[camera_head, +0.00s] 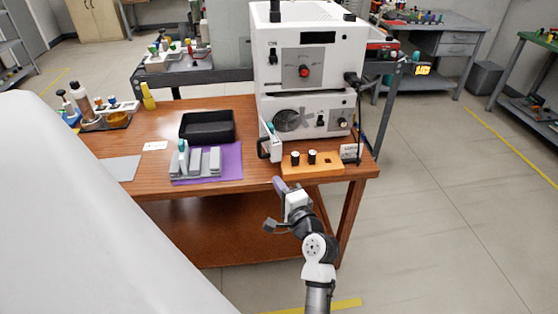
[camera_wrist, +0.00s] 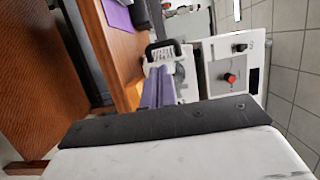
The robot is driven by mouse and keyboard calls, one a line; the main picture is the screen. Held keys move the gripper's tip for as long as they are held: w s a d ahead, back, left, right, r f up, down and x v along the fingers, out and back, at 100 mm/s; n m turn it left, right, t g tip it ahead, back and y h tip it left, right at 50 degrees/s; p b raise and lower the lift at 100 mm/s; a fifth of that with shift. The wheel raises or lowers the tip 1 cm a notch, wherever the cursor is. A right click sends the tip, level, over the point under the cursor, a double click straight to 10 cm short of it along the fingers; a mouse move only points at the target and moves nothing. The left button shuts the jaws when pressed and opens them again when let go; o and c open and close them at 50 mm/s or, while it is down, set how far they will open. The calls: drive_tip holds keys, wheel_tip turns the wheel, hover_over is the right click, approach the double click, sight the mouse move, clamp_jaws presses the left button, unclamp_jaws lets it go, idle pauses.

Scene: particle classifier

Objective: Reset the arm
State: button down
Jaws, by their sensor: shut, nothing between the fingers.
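My arm reaches up from the bottom of the head view. My gripper (camera_head: 279,185), with purple fingers, is at the front edge of the wooden table (camera_head: 220,192), in front of the white machine. In the wrist view my gripper's fingers (camera_wrist: 160,80) are together with nothing between them. They point toward the machine's dark handle (camera_wrist: 163,50), which lies beyond them. From these views I cannot tell the exact gap between the fingertips and the table edge.
The white particle classifier (camera_head: 305,60) stands at the table's right end. An orange block (camera_head: 312,170) with black knobs sits before it. A black tray (camera_head: 207,125) and a purple mat (camera_head: 228,165) with grey blocks lie to the left.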

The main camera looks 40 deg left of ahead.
drive_tip(key=shift+s+d, duration=0.2)
